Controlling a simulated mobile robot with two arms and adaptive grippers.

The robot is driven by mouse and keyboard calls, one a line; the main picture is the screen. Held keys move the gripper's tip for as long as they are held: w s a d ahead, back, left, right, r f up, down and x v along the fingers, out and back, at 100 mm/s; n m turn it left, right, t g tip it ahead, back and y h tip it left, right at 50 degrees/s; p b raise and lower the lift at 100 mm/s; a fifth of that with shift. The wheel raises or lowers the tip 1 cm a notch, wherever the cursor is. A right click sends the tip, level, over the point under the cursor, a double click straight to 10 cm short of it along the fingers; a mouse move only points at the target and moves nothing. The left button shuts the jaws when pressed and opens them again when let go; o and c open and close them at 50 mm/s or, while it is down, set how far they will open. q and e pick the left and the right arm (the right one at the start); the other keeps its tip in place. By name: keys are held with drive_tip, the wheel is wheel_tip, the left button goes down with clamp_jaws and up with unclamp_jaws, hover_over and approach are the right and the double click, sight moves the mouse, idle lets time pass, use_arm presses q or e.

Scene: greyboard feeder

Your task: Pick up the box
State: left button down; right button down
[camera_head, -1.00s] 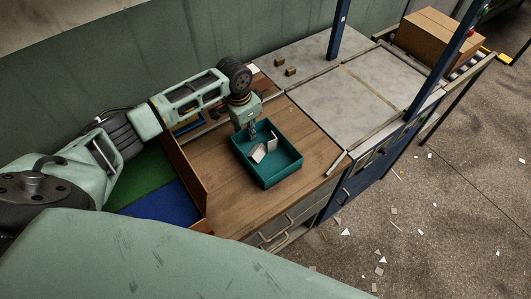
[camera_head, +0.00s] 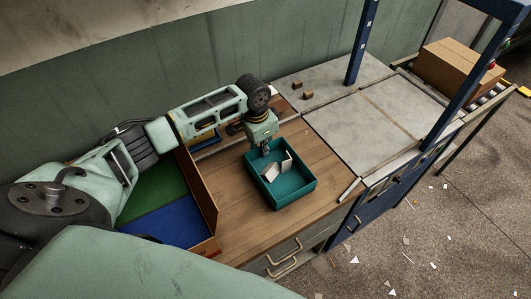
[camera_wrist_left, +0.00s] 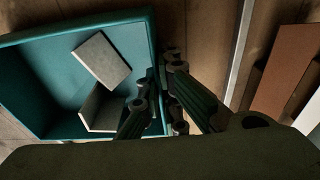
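A teal open-topped box (camera_head: 295,196) stands on the wooden part of the bench in the head view, with pale grey board pieces (camera_head: 277,170) inside. A brown cardboard box (camera_head: 453,68) sits on a roller conveyor at the upper right. My left gripper (camera_head: 266,150) points down at the far wall of the teal box. In the left wrist view its fingers (camera_wrist_left: 160,88) straddle that wall (camera_wrist_left: 153,38), one inside and one outside, and look closed on it. The fingertips' contact is partly hidden. My right gripper is not in view.
A divider (camera_head: 201,188) and green and blue panels (camera_head: 160,180) lie left of the teal box. Grey metal plates (camera_head: 370,125) with two small brown blocks lie to the right. Blue posts (camera_head: 361,42) rise from the bench. Scraps litter the floor.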

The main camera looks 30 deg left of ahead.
use_arm(q)
drive_tip(key=shift+w+r, duration=0.1)
drive_tip(key=shift+r, duration=0.75)
drive_tip(key=w+d+r+b, duration=0.3)
drive_tip(key=w+d+r, duration=0.1)
drive_tip(key=d+r, duration=0.5)
drive_tip(key=s+d+r+n, duration=0.1)
drive_tip(key=s+r+n, duration=0.5)
drive_tip(key=s, duration=0.8)
wheel_tip(320, 180, up, 2)
drive_tip(key=shift+s+r+y, duration=0.2)
drive_tip(key=shift+y, duration=0.2)
drive_tip(key=shift+s+d, duration=0.1)
drive_tip(key=s, duration=0.1)
drive_tip(key=s+r, duration=0.2)
drive_tip(key=shift+s, duration=0.4)
